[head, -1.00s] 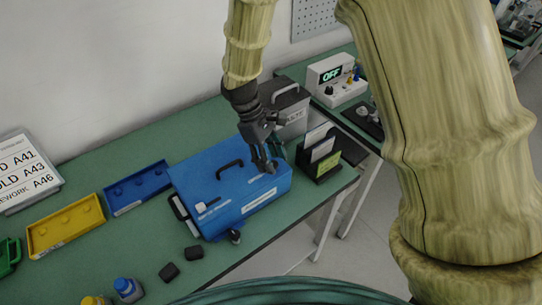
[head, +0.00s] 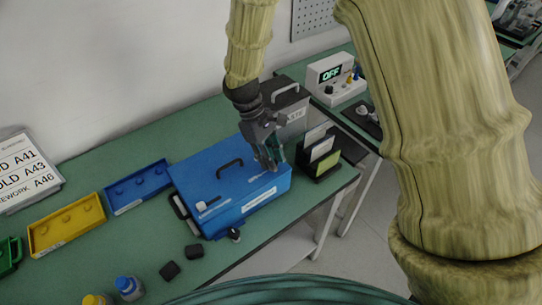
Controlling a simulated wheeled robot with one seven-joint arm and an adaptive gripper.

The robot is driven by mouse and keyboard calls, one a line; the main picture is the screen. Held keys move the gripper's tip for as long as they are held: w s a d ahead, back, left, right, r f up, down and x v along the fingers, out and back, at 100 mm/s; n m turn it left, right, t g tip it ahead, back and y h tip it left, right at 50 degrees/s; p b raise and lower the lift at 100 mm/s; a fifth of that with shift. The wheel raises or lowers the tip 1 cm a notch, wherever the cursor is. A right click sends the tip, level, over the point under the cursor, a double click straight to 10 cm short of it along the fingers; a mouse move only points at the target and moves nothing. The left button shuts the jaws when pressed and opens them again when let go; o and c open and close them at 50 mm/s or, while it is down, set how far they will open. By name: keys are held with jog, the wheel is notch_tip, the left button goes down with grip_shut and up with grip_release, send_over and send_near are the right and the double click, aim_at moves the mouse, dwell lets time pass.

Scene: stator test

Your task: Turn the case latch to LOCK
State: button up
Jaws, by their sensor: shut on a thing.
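The blue case (head: 222,182) sits on the green bench, with a black handle (head: 229,169) on its lid and a white label on its front. My gripper (head: 270,167) points down at the right part of the lid, its fingers closed at the lid surface. The case latch is not clearly seen; the fingers cover the spot where they meet the lid. A small white piece (head: 207,204) lies at the lid's left front. The lettering on the lid is too small to read.
A black rack with cards (head: 322,155) stands close to the right of the case. A grey box (head: 286,108) is behind my gripper. Blue (head: 138,188) and yellow (head: 66,224) trays lie to the left. Two black blocks (head: 170,271) lie in front.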

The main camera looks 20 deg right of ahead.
jog(key=m+p, duration=0.1)
jog(key=m, duration=0.1)
jog(key=m+g+y+p, duration=0.1)
jog(key=shift+w+d+r+m, duration=0.1)
jog(key=shift+r+m, duration=0.1)
jog(key=shift+m, duration=0.2)
jog(key=m+y+p, duration=0.2)
jog(key=m, duration=0.2)
jog(key=shift+d+m, duration=0.15)
jog(key=shift+m, duration=0.15)
jog(key=m+y+p, duration=0.1)
jog(key=m, duration=0.3)
jog(key=shift+d+f+m+y+p, duration=0.1)
jog(key=shift+d+m+y+p, duration=0.05)
jog(key=shift+m+y+p, duration=0.2)
jog(key=shift+d+m+t+y+p, duration=0.1)
jog(key=shift+m+t+y+p, duration=0.5)
jog(key=shift+m, duration=1.45)
jog(key=o, duration=1)
jog(key=v, duration=1.2)
jog(key=shift+s+d, duration=0.15)
jog(key=shift+s, duration=0.1)
